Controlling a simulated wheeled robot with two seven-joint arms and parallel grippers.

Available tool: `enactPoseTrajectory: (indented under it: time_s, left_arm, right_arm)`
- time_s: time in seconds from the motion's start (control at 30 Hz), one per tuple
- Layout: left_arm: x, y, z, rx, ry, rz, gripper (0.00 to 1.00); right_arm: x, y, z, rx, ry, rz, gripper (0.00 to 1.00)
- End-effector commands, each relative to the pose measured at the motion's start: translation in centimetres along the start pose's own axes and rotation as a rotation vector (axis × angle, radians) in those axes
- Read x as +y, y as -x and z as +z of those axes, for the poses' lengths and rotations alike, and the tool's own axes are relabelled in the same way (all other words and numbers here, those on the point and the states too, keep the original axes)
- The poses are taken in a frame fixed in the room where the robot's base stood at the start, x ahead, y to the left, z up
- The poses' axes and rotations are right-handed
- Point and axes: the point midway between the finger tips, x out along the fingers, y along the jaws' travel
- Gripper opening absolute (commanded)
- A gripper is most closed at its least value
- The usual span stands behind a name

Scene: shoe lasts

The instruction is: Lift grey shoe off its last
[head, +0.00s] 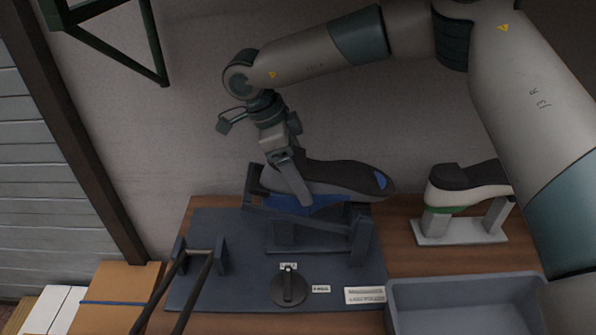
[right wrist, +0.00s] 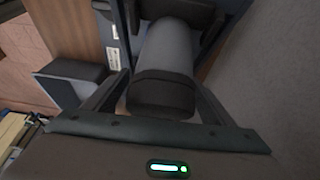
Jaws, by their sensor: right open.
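The grey shoe (head: 335,176) lies sole-up, with a dark sole and a blue patch at its right end. Blue shows beneath it at the dark stand (head: 312,228); the last itself is mostly hidden. My right gripper (head: 290,184) is at the shoe's left end, with one finger down across its near side. In the right wrist view, the open fingers (right wrist: 160,100) stand on either side of the shoe's grey body (right wrist: 167,52) and dark end. I cannot tell whether they touch it. My left gripper is not in view.
A white and green shoe (head: 468,187) with a dark sole is on a stand at the right. A grey bin (head: 465,280) is at the front right. A dark bar frame (head: 200,255) rises at the mat's left; a round black knob (head: 289,288) sits at its front.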

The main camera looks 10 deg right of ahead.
Motion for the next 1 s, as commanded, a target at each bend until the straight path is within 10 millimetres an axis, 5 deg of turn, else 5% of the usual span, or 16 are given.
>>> enactPoseTrajectory:
  time_s: [0.33, 0.57, 0.6, 0.73, 1.0]
  left_arm:
    - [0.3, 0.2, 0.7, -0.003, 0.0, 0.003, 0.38]
    - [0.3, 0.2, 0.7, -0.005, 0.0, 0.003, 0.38]
    - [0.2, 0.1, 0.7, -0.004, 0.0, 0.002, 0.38]
    - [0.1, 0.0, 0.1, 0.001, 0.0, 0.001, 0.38]
    - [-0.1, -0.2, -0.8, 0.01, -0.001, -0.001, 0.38]
  right_arm:
    - [0.0, -0.2, 0.0, 0.0, 0.0, 0.0, 0.77]
    - [0.0, -0.1, 0.0, 0.0, 0.0, 0.0, 0.24]
    - [0.0, -0.1, 0.0, 0.0, 0.0, 0.0, 0.51]
    - [0.0, -0.1, 0.0, 0.0, 0.0, 0.0, 0.23]
    - [0.0, -0.1, 0.0, 0.0, 0.0, 0.0, 0.23]
